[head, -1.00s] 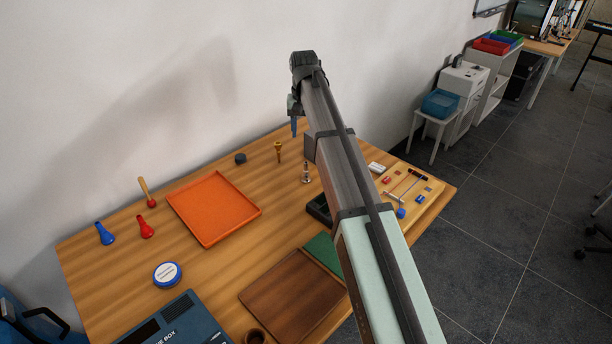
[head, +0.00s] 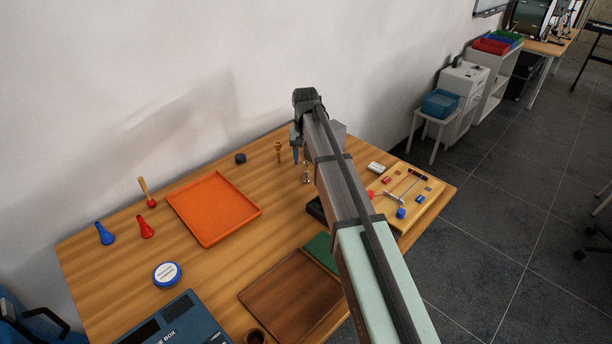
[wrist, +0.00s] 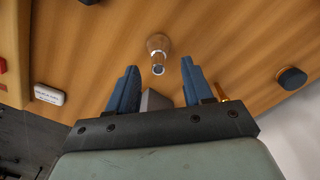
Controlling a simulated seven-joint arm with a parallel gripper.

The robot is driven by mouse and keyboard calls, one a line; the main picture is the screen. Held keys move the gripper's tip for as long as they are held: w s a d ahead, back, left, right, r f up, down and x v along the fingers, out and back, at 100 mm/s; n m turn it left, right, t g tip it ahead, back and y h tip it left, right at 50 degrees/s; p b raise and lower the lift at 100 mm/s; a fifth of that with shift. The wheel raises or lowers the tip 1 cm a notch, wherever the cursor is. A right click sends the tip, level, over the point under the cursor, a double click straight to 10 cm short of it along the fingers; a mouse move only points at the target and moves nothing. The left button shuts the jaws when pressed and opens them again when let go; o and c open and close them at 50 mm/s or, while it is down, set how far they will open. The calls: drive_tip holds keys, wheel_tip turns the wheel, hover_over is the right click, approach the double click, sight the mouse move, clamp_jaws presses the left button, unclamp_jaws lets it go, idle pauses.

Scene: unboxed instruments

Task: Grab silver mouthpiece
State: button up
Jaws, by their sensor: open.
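The silver mouthpiece (head: 306,176) stands upright on the wooden table, just below and right of my fingers in the head view. In the wrist view the silver mouthpiece (wrist: 158,48) is centred between and just beyond the fingertips, with its small end toward me. My gripper (wrist: 158,68) is open and empty, its two blue fingers apart. It also shows in the head view (head: 296,156), pointing down above the table, with part of it hidden by my arm. No contact with the mouthpiece is visible.
A gold mouthpiece (head: 278,150) stands close by on the left, with a dark round puck (head: 240,158) beyond. An orange tray (head: 213,207) lies further left. A white block (head: 376,167) and a wooden board of small parts (head: 420,190) lie right. The wall is behind.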

sight(306, 163)
wheel_tip(306, 163, down, 4)
drive_tip(key=shift+d+r, duration=0.1)
drive_tip(key=shift+r, duration=0.15)
clamp_jaws()
idle(0.3)
